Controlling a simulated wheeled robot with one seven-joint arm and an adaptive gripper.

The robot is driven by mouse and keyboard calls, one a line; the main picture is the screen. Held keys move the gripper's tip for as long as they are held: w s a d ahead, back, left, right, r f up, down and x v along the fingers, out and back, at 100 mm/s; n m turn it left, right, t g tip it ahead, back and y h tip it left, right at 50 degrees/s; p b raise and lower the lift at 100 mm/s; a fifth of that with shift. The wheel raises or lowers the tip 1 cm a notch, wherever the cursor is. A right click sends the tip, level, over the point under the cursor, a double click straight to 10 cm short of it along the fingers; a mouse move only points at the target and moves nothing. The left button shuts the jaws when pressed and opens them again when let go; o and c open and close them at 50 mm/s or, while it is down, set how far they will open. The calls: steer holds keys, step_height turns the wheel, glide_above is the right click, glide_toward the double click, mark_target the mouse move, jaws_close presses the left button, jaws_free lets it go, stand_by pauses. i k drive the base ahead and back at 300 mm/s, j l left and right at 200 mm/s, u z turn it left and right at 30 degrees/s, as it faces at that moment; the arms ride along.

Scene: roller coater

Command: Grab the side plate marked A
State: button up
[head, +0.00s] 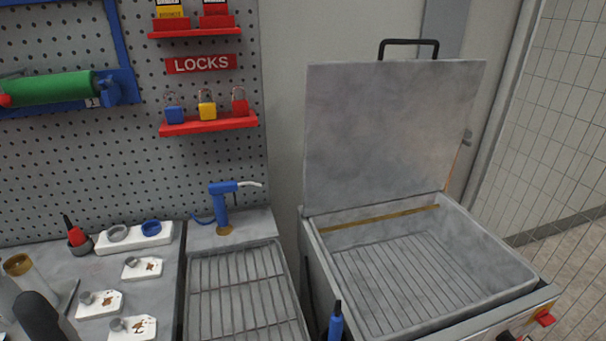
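Three small white plates lie on the grey bench at the lower left, each with a grey round stub and brown markings. One plate (149,267) is farthest back, one plate (107,302) is in front of it to the left, and one plate (143,328) is near the bottom edge. The markings are too small to read, so I cannot tell whether any of them is the side plate marked A. My gripper is not recognisable in this view.
A white holder (134,239) with a grey and a blue ring stands behind the plates. A dark rounded object (42,316) and a brass-topped cylinder (17,266) are at the left. A wire rack (240,285) and an open lidded basin (490,255) lie to the right.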

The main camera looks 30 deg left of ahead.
mark_target(148, 268)
steer(key=u, duration=1.9)
steer(key=l+u, duration=0.2)
steer(key=l, duration=0.25)
steer(key=k+l+u, duration=0.25)
steer(key=l, duration=0.15)
steer(key=l+u, duration=0.2)
steer(key=l, duration=0.25)
steer(key=i+j+z, duration=0.25)
steer(key=j, duration=0.3)
steer(key=i, duration=0.1)
